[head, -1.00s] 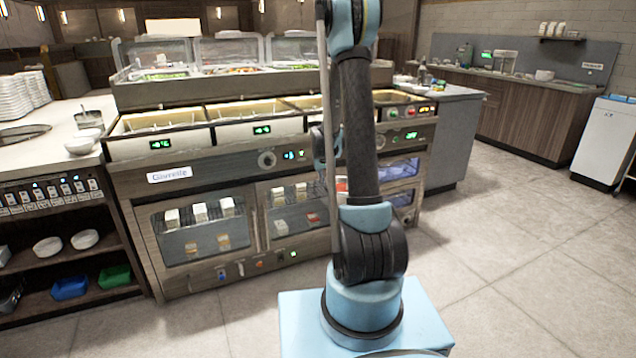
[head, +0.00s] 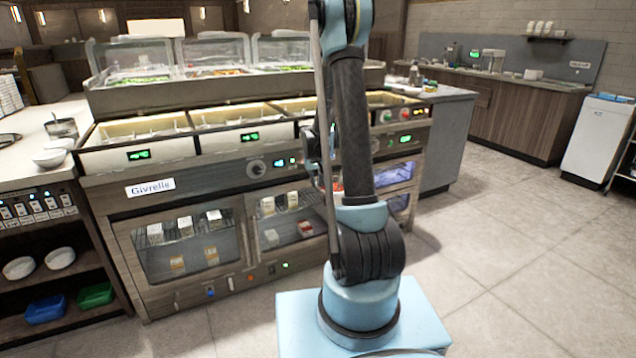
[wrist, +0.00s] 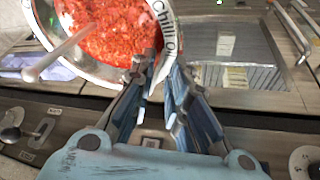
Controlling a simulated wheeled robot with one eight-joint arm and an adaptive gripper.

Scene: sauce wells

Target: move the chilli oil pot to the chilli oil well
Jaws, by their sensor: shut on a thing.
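The chilli oil pot (wrist: 97,72) is a round silver pot filled with red chilli, with a "Chilli" label on its rim. It shows at the top left of the wrist view, tilted in the picture and cut off by the top edge. A pale spoon handle (wrist: 55,57) sticks out over its rim. My gripper (wrist: 163,68) is shut on the pot's rim near the label. In the head view my arm hides most of the gripper and pot. A row of wells (head: 198,131) runs along the counter; I cannot tell which is the chilli oil well.
Clear lidded bins (head: 137,62) stand behind the wells. Glass-doored cabinets (head: 187,243) are below the counter. A white cabinet (head: 598,142) stands far right. The floor at right is clear.

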